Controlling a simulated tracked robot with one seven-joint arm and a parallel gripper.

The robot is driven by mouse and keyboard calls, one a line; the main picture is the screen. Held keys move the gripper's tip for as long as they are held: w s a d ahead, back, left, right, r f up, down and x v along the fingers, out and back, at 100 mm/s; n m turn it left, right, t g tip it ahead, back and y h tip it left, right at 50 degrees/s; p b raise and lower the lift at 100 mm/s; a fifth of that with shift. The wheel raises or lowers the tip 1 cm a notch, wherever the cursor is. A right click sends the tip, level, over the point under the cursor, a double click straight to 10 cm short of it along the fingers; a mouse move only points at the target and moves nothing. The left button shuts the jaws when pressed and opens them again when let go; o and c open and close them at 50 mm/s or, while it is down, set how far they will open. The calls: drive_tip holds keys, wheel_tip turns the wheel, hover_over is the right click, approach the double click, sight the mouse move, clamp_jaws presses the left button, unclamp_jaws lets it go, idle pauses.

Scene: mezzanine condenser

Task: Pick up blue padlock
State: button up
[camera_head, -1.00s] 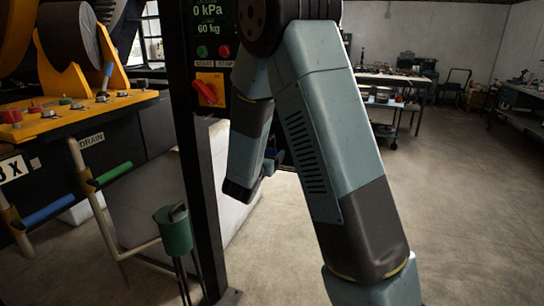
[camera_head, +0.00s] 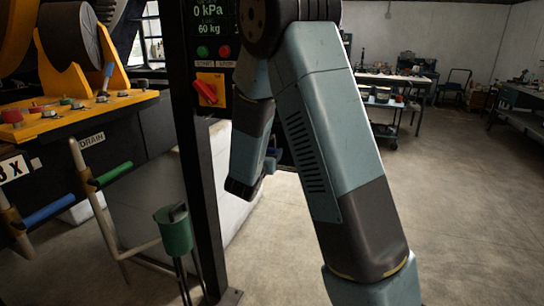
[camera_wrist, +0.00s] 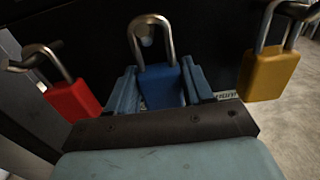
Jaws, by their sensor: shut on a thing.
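The blue padlock (camera_wrist: 161,87) is in the middle of the wrist view, upright with its steel shackle at the top. The shackle loops around a round peg on a dark panel. My gripper (camera_wrist: 163,90) has one blue-grey finger on each side of the padlock body and is shut on it. In the head view, my gripper (camera_head: 268,165) is small and mostly hidden behind my arm, and I cannot make out the padlock there.
A red padlock (camera_wrist: 74,101) hangs close to the left and a yellow padlock (camera_wrist: 268,73) close to the right in the wrist view. In the head view, a dark post (camera_head: 196,170) with a red rotary switch (camera_head: 206,92) stands left of my arm. Open floor lies to the right.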

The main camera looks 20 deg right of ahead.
drive_tip(key=shift+r, duration=0.45)
drive_tip(key=v, duration=1.8)
drive_tip(key=shift+r, duration=0.35)
drive_tip(key=shift+r, duration=0.15)
drive_tip(key=shift+r, duration=0.7)
drive_tip(key=v, duration=0.7)
drive_tip(key=shift+s+a+r, duration=0.15)
drive_tip(key=shift+s+r, duration=0.1)
idle(0.6)
